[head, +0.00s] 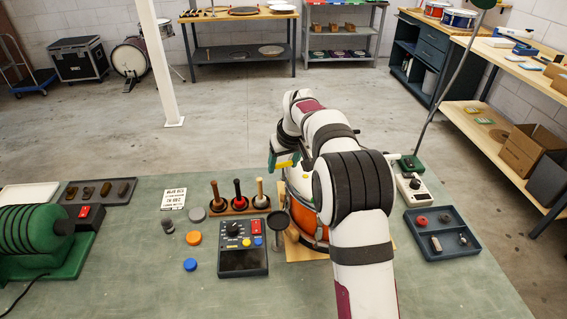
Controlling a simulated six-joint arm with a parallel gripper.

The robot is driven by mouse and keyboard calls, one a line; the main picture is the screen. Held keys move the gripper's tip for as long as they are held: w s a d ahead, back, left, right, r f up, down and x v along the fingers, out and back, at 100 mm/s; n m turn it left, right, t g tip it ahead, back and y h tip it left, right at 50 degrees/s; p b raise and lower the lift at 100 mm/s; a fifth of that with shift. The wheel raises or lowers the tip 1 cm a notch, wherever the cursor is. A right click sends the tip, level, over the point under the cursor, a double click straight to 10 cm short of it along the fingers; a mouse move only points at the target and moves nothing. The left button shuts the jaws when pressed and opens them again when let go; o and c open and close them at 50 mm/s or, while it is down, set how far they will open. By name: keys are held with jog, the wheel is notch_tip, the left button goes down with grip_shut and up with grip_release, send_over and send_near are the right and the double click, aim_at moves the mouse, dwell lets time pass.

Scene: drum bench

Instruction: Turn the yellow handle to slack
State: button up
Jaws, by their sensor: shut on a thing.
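The orange-shelled drum (302,215) stands on a wooden board (297,251) in the middle of the bench, mostly hidden behind my arm. My gripper (284,163) is at the drum's upper left, partly covered by my own wrist, with its fingertips not clearly visible. A small yellow patch shows at the gripper's lower end, which appears to be the yellow handle; its shape and turn angle are too small and covered to tell. My gripper is shut on it.
Left of the drum are a dark control box (243,262), a wooden rack of tools (238,208) and coloured discs. A green machine (35,240) sits at far left. A dark divided tray (442,236) and a white device (412,188) are at right.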

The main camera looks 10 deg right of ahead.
jog(key=n+y, duration=0.1)
jog(key=n, duration=0.1)
jog(key=n+g+y, duration=0.1)
jog(key=n, duration=0.2)
jog(key=n+g, duration=0.1)
jog(key=n, duration=0.2)
jog(key=n+y, duration=0.1)
jog(key=n, duration=0.2)
jog(key=shift+g, duration=0.4)
dwell(0.3)
jog(key=o, duration=1.4)
